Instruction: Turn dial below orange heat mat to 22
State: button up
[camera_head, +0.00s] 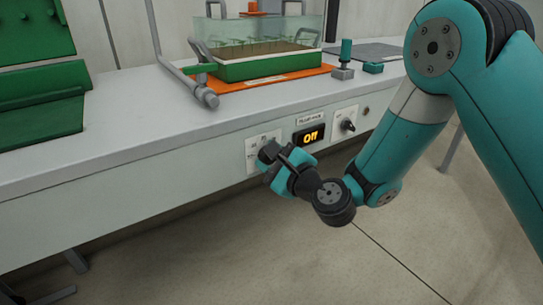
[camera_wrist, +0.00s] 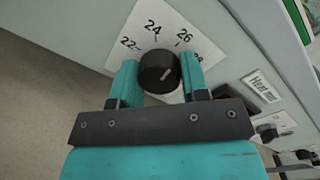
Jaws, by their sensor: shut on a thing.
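The orange heat mat (camera_head: 232,87) lies on the bench top under a clear-lidded green tray. The dial (camera_wrist: 158,72) is a round black knob on a white scale plate (camera_wrist: 172,22) in the wrist view. The plate shows 22, 24, 26 and a partly hidden number on the right. The knob's pale mark points to the upper right, toward the 26 and hidden-number side. My gripper (camera_wrist: 158,82) is shut on the dial, one finger on each side. In the head view my gripper (camera_head: 268,157) covers most of the dial at the bench's front panel.
A second plate with a black knob (camera_head: 348,125) is further right. Green trays (camera_head: 40,120) stand at the left. The floor in front is clear.

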jog(key=n, duration=0.4)
jog(key=shift+p, duration=0.3)
jog(key=n, duration=0.4)
jog(key=shift+s+n+h+p, duration=0.1)
jog(key=shift+n+h+p, duration=0.2)
jog(key=shift+h+p, duration=0.1)
jog(key=n+p, duration=0.1)
jog(key=n, duration=0.3)
jog(key=shift+n+h+p, duration=0.3)
jog(key=shift+n+p, duration=0.35)
jog(key=shift+n, duration=0.85)
jog(key=shift+f, duration=0.1)
jog(key=o, duration=0.9)
